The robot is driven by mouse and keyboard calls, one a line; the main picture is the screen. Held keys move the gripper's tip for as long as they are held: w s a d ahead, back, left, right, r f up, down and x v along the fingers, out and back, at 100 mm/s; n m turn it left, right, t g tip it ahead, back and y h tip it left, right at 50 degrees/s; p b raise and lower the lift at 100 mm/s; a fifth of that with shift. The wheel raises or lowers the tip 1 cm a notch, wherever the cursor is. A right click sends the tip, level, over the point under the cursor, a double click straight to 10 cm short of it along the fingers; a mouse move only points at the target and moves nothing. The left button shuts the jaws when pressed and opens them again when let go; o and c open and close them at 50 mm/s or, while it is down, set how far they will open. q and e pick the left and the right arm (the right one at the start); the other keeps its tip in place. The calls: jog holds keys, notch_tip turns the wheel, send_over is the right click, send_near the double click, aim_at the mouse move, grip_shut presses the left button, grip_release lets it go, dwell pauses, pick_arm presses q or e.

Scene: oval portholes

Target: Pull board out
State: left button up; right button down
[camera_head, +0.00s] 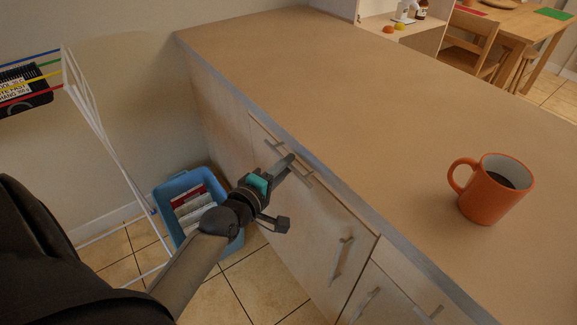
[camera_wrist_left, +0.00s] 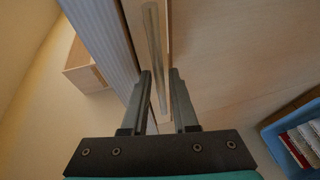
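The board's narrow wooden front (camera_head: 330,200) lies just under the countertop edge and looks closed. Its long metal bar handle (camera_head: 305,180) is partly hidden by my left gripper (camera_head: 288,162) in the head view. In the left wrist view the handle (camera_wrist_left: 155,50) runs lengthwise, its lower end appearing between the two fingertips of the left gripper (camera_wrist_left: 160,75). The fingers are apart and hold nothing. I cannot tell whether they touch the handle or reach around it. My right gripper is not in view.
The counter (camera_head: 340,90) carries an orange mug (camera_head: 494,188) at right. Cabinet doors with handles (camera_head: 342,259) are below. A blue bin (camera_head: 177,186) of papers stands on the floor by the wall, beside a white drying rack (camera_head: 100,130). A table and chairs are behind.

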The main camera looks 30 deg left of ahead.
pick_arm(q)
jog(key=shift+w+f, duration=0.1)
jog(key=shift+w, duration=0.65)
jog(key=shift+c, duration=0.4)
grip_shut()
dwell(0.6)
